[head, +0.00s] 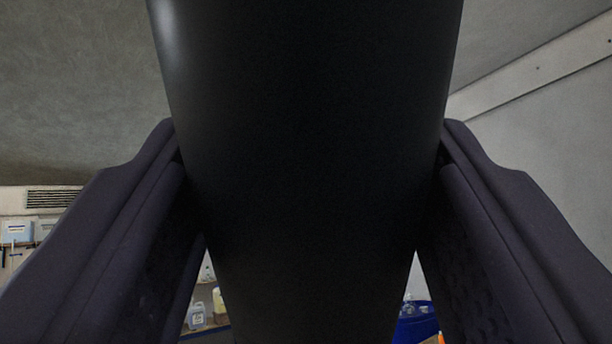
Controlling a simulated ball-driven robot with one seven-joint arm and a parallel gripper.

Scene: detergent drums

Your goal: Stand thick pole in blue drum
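A thick black pole (312,150) fills the middle of the head view, running from the top edge to the bottom edge and narrowing downward. My gripper (312,165) has one dark finger on each side of the pole, both against its surface, so it is shut on the pole. The pole's two ends are out of view. A blue drum (416,326) shows in part at the bottom, right of the pole and partly behind the right finger.
Shelves with bottles and jugs (197,315) show low behind the left finger. A wall vent (52,198) and pale containers (17,230) are at the far left. A clear bottle (409,302) shows at the drum. The pole hides most of the room ahead.

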